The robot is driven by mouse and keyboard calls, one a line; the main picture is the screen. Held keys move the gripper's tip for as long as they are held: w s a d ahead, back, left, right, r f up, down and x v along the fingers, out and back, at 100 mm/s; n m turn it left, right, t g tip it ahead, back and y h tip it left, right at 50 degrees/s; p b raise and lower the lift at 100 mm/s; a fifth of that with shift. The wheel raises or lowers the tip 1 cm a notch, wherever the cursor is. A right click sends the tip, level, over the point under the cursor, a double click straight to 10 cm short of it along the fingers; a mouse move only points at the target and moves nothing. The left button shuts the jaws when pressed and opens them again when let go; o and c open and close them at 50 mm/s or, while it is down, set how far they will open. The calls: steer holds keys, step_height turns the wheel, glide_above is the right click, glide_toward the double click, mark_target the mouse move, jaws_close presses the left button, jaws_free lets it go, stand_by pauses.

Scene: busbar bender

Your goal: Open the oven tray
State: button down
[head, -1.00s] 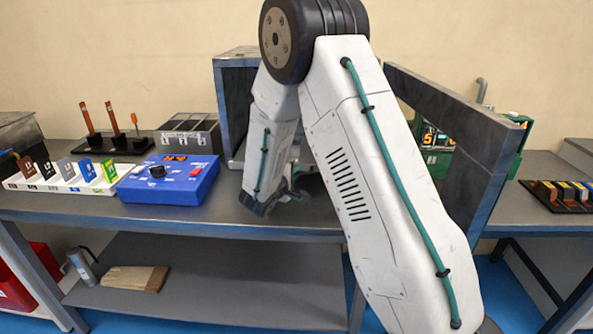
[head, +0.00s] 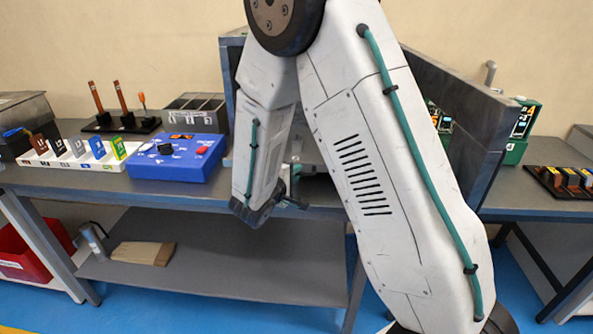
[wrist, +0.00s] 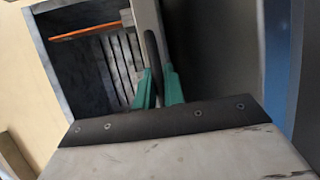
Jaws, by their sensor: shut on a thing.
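The oven (head: 232,60) is a grey box on the bench, largely hidden behind my arm in the head view. Its thick dark door (head: 470,125) stands open to the right. In the wrist view, the oven's dark inside (wrist: 75,60) shows a slatted rack-like part, which seems to be the tray (wrist: 118,62), and an orange rod. My gripper (wrist: 158,85) has green fingertips close together on a dark, upright handle-like part (wrist: 151,50) by the tray. The exact contact is hard to make out. In the head view my fingertips are mostly hidden by the arm.
A blue control box (head: 178,158) and a white rack of coloured plates (head: 80,155) sit left of the oven. A green device (head: 520,130) stands behind the door. A lower shelf (head: 210,265) holds a wooden block (head: 143,253).

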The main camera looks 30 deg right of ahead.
stand_by(0.3)
steer(key=c, duration=1.8)
jaws_free()
steer(key=v, duration=0.7)
steer(key=shift+s+a+r, duration=0.1)
steer(key=shift+s+a, duration=0.1)
steer(key=shift+a, duration=0.1)
